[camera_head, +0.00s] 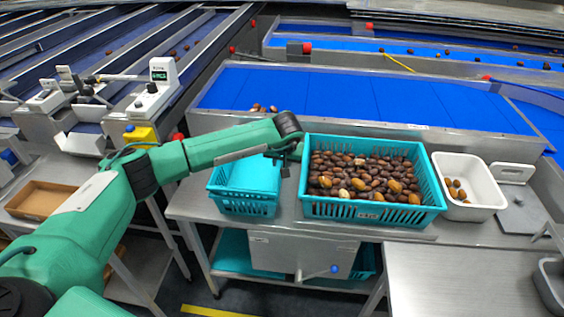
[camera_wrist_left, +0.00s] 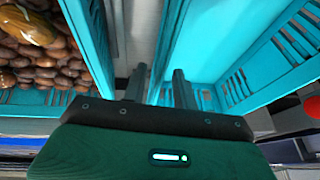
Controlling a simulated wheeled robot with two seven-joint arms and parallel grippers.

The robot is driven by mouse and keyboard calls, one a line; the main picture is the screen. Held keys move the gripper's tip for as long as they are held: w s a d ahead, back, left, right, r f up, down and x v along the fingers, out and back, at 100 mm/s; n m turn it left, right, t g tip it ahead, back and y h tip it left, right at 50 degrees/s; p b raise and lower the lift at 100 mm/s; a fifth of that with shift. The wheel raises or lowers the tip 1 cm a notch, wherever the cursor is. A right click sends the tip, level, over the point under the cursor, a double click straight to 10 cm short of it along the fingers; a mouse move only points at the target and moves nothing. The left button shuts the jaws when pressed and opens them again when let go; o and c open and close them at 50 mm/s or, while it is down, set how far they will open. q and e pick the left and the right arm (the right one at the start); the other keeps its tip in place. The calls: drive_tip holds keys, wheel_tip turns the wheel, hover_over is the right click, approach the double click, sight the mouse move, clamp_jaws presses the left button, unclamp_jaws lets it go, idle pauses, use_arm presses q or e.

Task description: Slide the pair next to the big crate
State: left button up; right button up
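The pair looks like two small turquoise crates (camera_head: 243,210), one stacked in the other, empty inside, on the steel table left of the big crate. The big turquoise crate (camera_head: 372,213) is full of brown dates; a narrow gap separates it from the pair. My left gripper (camera_head: 285,168) is at the pair's right wall. In the left wrist view the gripper (camera_wrist_left: 158,88) points down with its fingers apart, one on each side of the small crate's wall (camera_wrist_left: 172,40). The big crate's wall (camera_wrist_left: 88,35) is close on the left. Whether a finger touches is unclear. My right gripper is out of view.
A white tub (camera_head: 480,205) with a few dates stands right of the big crate, beside a grey scale (camera_head: 519,212). A blue conveyor (camera_head: 350,95) runs behind. The steel table (camera_head: 190,203) has a small bare strip left of the pair.

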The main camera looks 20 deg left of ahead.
use_arm(q)
drive_tip(key=o, duration=0.4)
drive_tip(key=shift+r+p, duration=1.9)
drive_tip(key=shift+r, duration=2.15)
